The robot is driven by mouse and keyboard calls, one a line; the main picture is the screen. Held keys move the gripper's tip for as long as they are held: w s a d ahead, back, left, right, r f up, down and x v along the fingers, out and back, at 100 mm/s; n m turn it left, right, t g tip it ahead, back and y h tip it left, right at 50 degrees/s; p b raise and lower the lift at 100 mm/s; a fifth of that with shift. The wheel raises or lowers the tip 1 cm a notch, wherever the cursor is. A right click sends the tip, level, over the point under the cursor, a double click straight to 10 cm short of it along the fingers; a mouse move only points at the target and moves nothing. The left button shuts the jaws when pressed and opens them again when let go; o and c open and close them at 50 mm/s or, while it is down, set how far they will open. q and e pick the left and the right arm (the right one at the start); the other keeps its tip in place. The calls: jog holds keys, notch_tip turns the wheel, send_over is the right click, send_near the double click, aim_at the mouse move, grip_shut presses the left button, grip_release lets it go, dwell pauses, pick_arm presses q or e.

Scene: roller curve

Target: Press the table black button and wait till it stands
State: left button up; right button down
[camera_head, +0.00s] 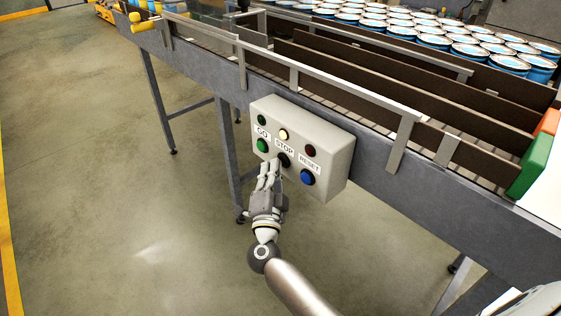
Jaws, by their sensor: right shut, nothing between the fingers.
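A light grey control box (331,154) is fixed to the side of the conveyor table. It carries a green button under GO (262,145), a black button (284,160) under STOP, and a blue button (307,177) under RESET. The lamp (283,134) above STOP glows yellowish white; the lamps above GO and RESET look dark. My right gripper (270,170) is shut and empty, with its fingertips just in front of the black button, partly covering it. I cannot tell whether they touch it. My left gripper is not in view.
The conveyor table (400,180) has metal side rails and dark guide walls. Many blue-sided cans (470,50) stand at its far right. A green block (530,165) and an orange block are at the right edge. Grey table legs (157,100) stand on open floor at left.

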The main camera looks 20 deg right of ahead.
dwell(0.4)
jog(key=shift+s+a, duration=0.3)
jog(key=shift+a, duration=0.45)
jog(key=shift+s+a+p, duration=0.1)
jog(key=shift+s+a, duration=0.2)
jog(key=shift+a, duration=0.5)
jog(key=shift+s+a+p, duration=0.15)
jog(key=shift+s+a, duration=0.1)
jog(key=shift+a, duration=0.5)
jog(key=shift+s+a+p, duration=0.1)
jog(key=shift+s+a, duration=0.2)
jog(key=shift+a, duration=0.5)
